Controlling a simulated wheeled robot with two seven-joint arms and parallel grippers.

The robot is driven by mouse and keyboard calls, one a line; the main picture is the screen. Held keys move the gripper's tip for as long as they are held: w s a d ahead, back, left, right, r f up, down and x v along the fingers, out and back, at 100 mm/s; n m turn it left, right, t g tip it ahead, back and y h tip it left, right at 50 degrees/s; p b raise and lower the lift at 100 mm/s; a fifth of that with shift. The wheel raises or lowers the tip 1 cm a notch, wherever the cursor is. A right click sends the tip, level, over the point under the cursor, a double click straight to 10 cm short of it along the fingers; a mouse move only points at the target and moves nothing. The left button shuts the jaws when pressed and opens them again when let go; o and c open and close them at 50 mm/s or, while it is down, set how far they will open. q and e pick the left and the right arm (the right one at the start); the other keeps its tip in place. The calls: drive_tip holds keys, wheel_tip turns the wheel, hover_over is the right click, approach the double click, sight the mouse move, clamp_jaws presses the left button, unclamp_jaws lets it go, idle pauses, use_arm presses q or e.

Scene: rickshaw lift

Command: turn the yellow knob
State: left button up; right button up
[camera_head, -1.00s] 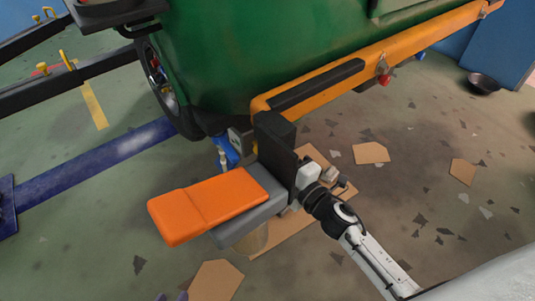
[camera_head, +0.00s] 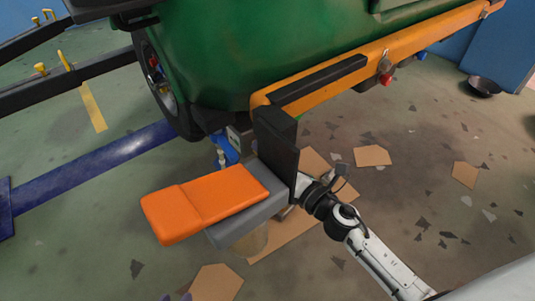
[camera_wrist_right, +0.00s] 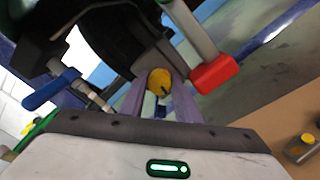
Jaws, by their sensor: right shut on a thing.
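The yellow knob (camera_wrist_right: 159,82) shows in the right wrist view, between the two purple fingers of my right gripper (camera_wrist_right: 161,92). These fingers are shut on it. In the head view my right arm comes in from the right, and its gripper and the knob are hidden behind the upright black plate (camera_head: 276,140) by the orange seat (camera_head: 205,202). Only two purple fingertips of my left gripper (camera_head: 176,297) show at the bottom edge of the head view. They stand apart with nothing seen between them.
The green rickshaw body (camera_head: 230,60) with its orange beam (camera_head: 400,45) stands above. A red-ended lever (camera_wrist_right: 215,74) is close right of my right gripper, and a blue-ended lever (camera_wrist_right: 50,90) is to its left. Flat cardboard pieces (camera_head: 372,156) lie on the floor.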

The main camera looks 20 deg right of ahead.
use_arm(q)
drive_tip(key=shift+s+f, duration=0.1)
drive_tip(key=shift+f, duration=0.1)
use_arm(e)
drive_tip(key=shift+n, duration=0.5)
use_arm(q)
drive_tip(key=shift+w+d+r, duration=0.1)
drive_tip(key=shift+w+r, duration=0.05)
drive_tip(key=shift+w, duration=0.05)
use_arm(e)
drive_tip(key=o, duration=1)
drive_tip(key=shift+o, duration=0.2)
use_arm(q)
drive_tip(key=shift+d+b, duration=0.35)
drive_tip(key=shift+b, duration=0.1)
use_arm(e)
drive_tip(key=v, duration=1)
drive_tip(key=shift+s, duration=0.2)
use_arm(q)
drive_tip(key=shift+f, duration=0.2)
